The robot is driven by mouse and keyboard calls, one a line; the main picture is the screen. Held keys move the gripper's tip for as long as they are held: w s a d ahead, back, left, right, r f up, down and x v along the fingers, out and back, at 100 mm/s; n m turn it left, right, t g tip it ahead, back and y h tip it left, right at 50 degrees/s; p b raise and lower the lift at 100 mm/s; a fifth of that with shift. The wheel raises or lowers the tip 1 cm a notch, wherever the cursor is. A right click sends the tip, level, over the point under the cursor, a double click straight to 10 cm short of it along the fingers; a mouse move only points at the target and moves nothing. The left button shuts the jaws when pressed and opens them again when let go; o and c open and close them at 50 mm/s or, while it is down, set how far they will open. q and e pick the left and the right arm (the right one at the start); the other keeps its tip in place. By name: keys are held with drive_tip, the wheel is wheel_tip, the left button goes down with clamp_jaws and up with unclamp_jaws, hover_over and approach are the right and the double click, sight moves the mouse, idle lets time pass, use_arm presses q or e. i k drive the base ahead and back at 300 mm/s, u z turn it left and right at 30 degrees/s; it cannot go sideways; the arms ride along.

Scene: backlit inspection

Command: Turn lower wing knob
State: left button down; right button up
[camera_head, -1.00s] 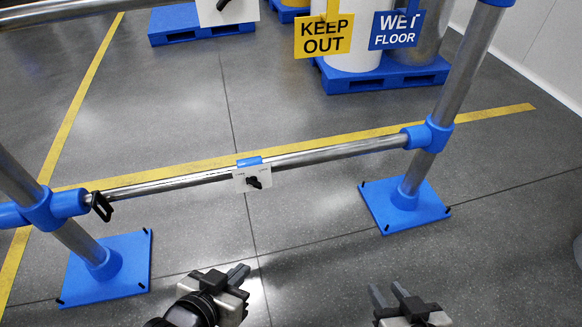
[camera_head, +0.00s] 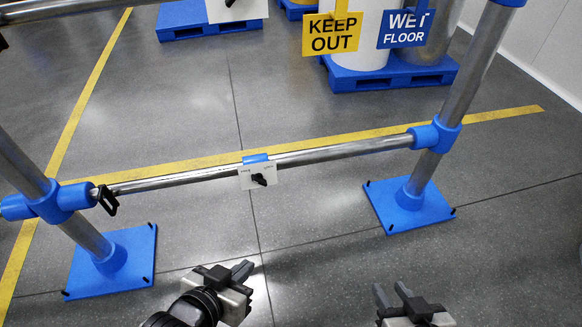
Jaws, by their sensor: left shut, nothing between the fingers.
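The plate hangs by a blue clip (camera_head: 256,158) from the lower metal rail (camera_head: 340,151). My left gripper (camera_head: 246,268) is below the knob in the picture, apart from it, shut and empty. My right gripper (camera_head: 391,287) is further right and lower, with its two fingers apart and nothing between them. Part of another white plate with a black knob (camera_head: 230,2) shows at the top edge.
Blue joints and metal posts (camera_head: 470,75) frame the rail, standing on blue feet (camera_head: 410,205). A black latch-like piece (camera_head: 107,200) hangs at the rail's left end. Yellow KEEP OUT (camera_head: 331,34) and blue WET FLOOR signs (camera_head: 405,30) hang behind. Floor below the rail looks clear.

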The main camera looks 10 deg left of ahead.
sight(257, 178)
drive_tip(key=u, duration=2.25)
drive_tip(key=i, duration=1.25)
drive_tip(key=z, duration=2.15)
